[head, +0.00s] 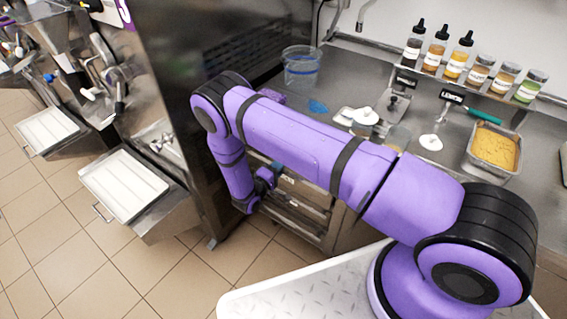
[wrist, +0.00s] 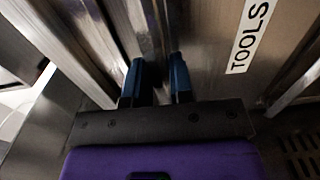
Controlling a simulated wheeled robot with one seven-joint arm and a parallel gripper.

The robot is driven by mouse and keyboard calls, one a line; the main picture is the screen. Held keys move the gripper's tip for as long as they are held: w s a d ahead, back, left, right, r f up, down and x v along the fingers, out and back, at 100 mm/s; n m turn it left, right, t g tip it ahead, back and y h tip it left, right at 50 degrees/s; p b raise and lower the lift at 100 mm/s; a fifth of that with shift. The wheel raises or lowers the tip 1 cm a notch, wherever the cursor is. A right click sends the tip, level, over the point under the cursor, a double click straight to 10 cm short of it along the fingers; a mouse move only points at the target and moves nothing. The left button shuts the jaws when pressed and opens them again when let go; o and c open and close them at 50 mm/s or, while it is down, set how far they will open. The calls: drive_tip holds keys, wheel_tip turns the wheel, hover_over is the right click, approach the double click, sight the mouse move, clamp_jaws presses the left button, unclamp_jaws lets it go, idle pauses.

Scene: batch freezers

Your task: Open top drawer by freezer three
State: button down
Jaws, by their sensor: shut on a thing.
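The steel drawer unit (head: 305,212) stands under the counter, partly hidden behind my arm in the head view. A drawer front with a white "TOOLS" label (wrist: 250,38) fills the right of the wrist view. My gripper (wrist: 158,78) has its two blue fingers closed on a metal handle bar (wrist: 153,35) beside that front. In the head view my gripper (head: 270,177) is low, close against the upper part of the drawer unit. Whether the drawer stands out from the unit cannot be told. A tall steel freezer (head: 185,70) stands left of the drawers.
White trays sit on shelves (head: 125,185) projecting from the machines at left. The counter (head: 440,110) holds a clear bucket (head: 301,68), a steel pan of yellow mix (head: 493,150) and several bottles and jars. Tiled floor (head: 130,265) is open in front.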

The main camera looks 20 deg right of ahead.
drive_tip(key=v, duration=3.8)
drive_tip(key=shift+s+a, duration=0.25)
drive_tip(key=shift+a, duration=0.05)
drive_tip(key=c, duration=1)
unclamp_jaws()
drive_tip(key=v, duration=1)
drive_tip(key=shift+s+a, duration=0.2)
drive_tip(key=shift+a, duration=0.15)
drive_tip(key=shift+r, duration=0.1)
